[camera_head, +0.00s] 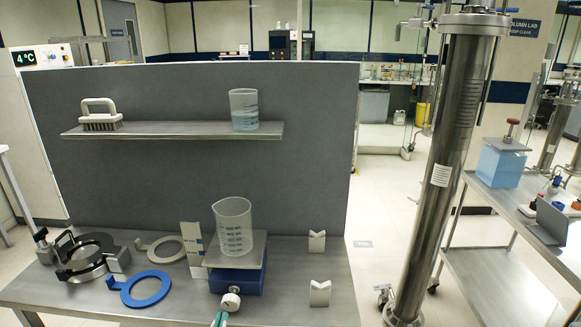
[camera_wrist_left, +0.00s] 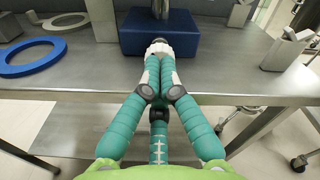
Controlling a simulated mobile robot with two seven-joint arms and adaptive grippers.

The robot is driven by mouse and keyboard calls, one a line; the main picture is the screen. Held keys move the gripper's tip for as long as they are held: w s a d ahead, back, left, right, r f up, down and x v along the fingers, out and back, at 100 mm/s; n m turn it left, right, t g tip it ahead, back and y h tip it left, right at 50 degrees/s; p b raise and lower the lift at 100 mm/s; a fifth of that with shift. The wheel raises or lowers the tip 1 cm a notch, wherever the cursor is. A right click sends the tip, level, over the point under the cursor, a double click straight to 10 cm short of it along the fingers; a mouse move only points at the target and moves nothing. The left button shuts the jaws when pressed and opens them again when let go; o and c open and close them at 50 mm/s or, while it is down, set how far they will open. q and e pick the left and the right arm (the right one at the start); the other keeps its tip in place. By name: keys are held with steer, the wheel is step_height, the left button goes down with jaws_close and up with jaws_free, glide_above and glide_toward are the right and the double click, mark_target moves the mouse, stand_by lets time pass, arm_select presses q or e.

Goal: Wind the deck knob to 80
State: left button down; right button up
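A blue lab jack (camera_head: 243,281) stands on the steel bench, with a grey deck plate (camera_head: 225,262) on top. A clear graduated beaker (camera_head: 233,226) stands upright on the deck. A pale round knob (camera_head: 231,300) sticks out of the jack's front; it also shows in the left wrist view (camera_wrist_left: 158,47). My left gripper (camera_wrist_left: 160,60) has teal fingers converging right at the knob. Whether they clamp it is unclear. In the head view only its fingertips show, just below the knob. A white card (camera_head: 193,243) stands beside the jack; its marks are too small to read. My right gripper is out of view.
A blue ring (camera_head: 126,291), a pale ring (camera_head: 183,248) and a dark clamp ring (camera_head: 82,268) lie left of the jack. Two V-blocks (camera_head: 317,242) stand to the right. A shelf (camera_head: 180,130) holds a brush and beaker. A tall steel column (camera_head: 450,150) stands beyond the bench.

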mark_target(230, 302)
arm_select(q)
steer(key=shift+s, duration=0.2)
steer(key=shift+w+a+f+m+b, duration=0.15)
steer(key=shift+w+m+b, duration=0.25)
steer(key=shift+w+m, duration=0.65)
steer(key=shift+w+a+m+b, duration=0.2)
steer(key=shift+w+m+b, duration=0.2)
steer(key=shift+w+m, duration=0.6)
steer(key=shift+w+a+f+m+b, duration=0.15)
steer(key=shift+w+m+b, duration=0.25)
steer(key=shift+w+m, duration=0.6)
steer(key=shift+r, duration=0.15)
steer(key=shift+f, duration=0.35)
